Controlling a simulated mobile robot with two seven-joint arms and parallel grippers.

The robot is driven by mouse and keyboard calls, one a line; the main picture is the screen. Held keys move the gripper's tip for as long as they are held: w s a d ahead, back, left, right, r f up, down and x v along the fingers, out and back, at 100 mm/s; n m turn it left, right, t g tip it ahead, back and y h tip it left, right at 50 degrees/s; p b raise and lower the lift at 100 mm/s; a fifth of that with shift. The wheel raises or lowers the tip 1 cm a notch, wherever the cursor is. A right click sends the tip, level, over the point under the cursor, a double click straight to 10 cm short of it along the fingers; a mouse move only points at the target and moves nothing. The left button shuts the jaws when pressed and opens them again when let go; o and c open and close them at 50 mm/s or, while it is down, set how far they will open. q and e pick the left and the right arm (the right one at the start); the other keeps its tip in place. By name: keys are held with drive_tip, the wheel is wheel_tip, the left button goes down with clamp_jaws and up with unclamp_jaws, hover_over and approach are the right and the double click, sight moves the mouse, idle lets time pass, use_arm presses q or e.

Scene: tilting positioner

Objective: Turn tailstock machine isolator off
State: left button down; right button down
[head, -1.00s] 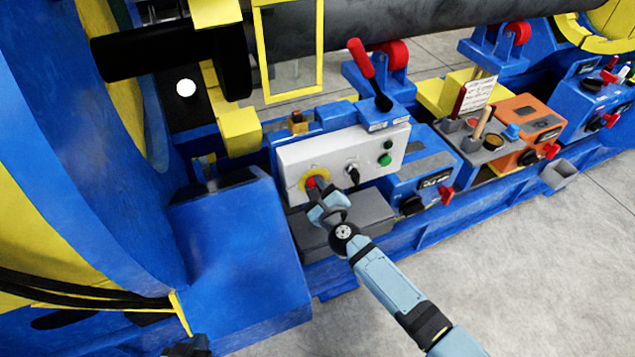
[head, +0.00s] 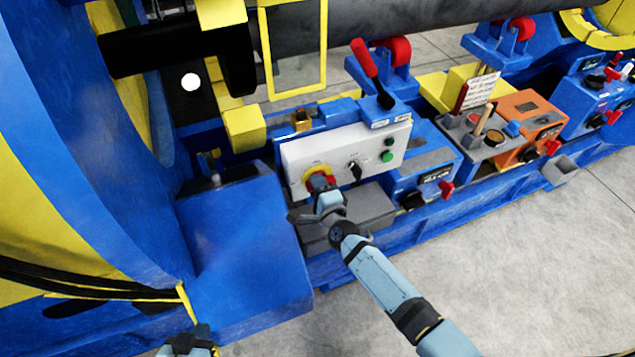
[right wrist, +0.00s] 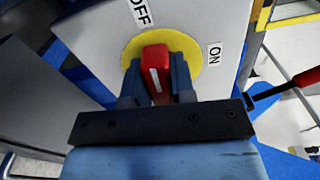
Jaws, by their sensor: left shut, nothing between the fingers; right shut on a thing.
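The isolator is a red handle (right wrist: 157,66) with a white line, on a yellow disc (right wrist: 188,45) marked OFF and ON. In the right wrist view, the line leans up and slightly left, roughly toward the OFF label (right wrist: 141,12); the ON label (right wrist: 214,55) is to the right. My right gripper (right wrist: 159,82) is shut on the red handle, one finger on each side. In the head view, my right gripper (head: 322,186) covers part of the yellow disc (head: 311,172). My left gripper (head: 190,345) is shut and empty at the bottom edge.
The isolator sits on a white control panel (head: 340,147) with a black selector (head: 355,170) and green button (head: 387,156) to its right. A blue box (head: 240,235) stands left. A grey block (head: 370,205) lies below. The floor in front is clear.

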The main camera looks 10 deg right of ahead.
drive_tip(key=shift+n, duration=0.6)
drive_tip(key=c, duration=1)
unclamp_jaws()
drive_tip(key=shift+o, duration=0.2)
